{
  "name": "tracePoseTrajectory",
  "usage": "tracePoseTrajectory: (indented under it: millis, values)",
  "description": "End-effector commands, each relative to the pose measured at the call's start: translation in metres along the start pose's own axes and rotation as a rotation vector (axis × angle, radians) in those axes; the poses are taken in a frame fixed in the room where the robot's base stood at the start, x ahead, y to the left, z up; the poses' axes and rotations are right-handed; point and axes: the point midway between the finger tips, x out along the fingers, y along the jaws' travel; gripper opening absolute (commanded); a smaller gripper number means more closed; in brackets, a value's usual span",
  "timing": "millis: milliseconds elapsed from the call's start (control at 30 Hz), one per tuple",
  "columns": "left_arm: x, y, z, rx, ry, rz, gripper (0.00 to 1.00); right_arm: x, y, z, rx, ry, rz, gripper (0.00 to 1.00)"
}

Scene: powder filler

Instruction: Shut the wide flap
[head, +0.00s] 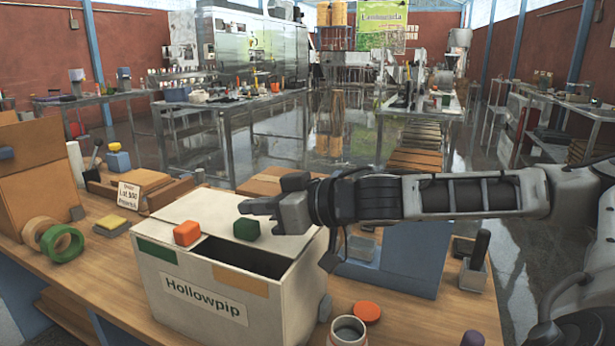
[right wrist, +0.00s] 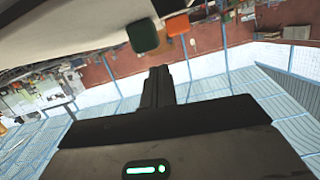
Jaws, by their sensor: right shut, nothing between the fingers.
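A cream box labelled Hollowpip (head: 205,298) stands on the wooden bench. Pale flap panels (head: 215,205) cover the back and left of its top; a dark opening (head: 245,257) shows along the front. I cannot tell for sure which panel is the wide flap. An orange block (head: 187,233) and a green block (head: 247,229) sit at the panels' front edges. My right gripper (head: 250,208) is shut and empty, just above the green block; I cannot tell whether it touches. The right wrist view shows the shut fingers (right wrist: 158,85), green block (right wrist: 142,36) and orange block (right wrist: 178,24). My left gripper is out of view.
Tape rolls (head: 60,242) and a yellow-topped sponge (head: 110,224) lie left of the box. A jar (head: 348,331), an orange lid (head: 366,312) and a blue-grey stand (head: 405,262) are on its right. A cardboard box (head: 35,180) stands far left.

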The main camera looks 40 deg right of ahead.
Motion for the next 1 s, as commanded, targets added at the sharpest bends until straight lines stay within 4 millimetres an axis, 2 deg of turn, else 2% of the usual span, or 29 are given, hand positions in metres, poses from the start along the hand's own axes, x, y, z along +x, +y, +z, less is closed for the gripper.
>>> tracePoseTrajectory:
  millis: [33, 100, 133, 233, 700, 1000]
  values:
    - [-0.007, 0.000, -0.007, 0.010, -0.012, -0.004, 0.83, -0.003, -0.002, -0.017, -0.002, 0.004, -0.002, 0.00]
    - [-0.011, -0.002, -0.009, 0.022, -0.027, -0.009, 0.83, -0.004, -0.004, -0.029, -0.007, 0.008, -0.006, 0.00]
    - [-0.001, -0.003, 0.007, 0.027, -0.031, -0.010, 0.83, -0.006, -0.002, -0.017, -0.013, 0.007, -0.001, 0.00]
    - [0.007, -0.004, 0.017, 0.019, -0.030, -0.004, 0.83, -0.017, 0.000, -0.015, -0.017, 0.009, 0.001, 0.00]
    - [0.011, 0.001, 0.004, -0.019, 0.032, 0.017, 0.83, -0.087, -0.002, -0.020, -0.013, 0.010, 0.002, 0.00]
    - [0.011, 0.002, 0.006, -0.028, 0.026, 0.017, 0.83, -0.102, -0.003, -0.020, -0.010, 0.012, -0.003, 0.00]
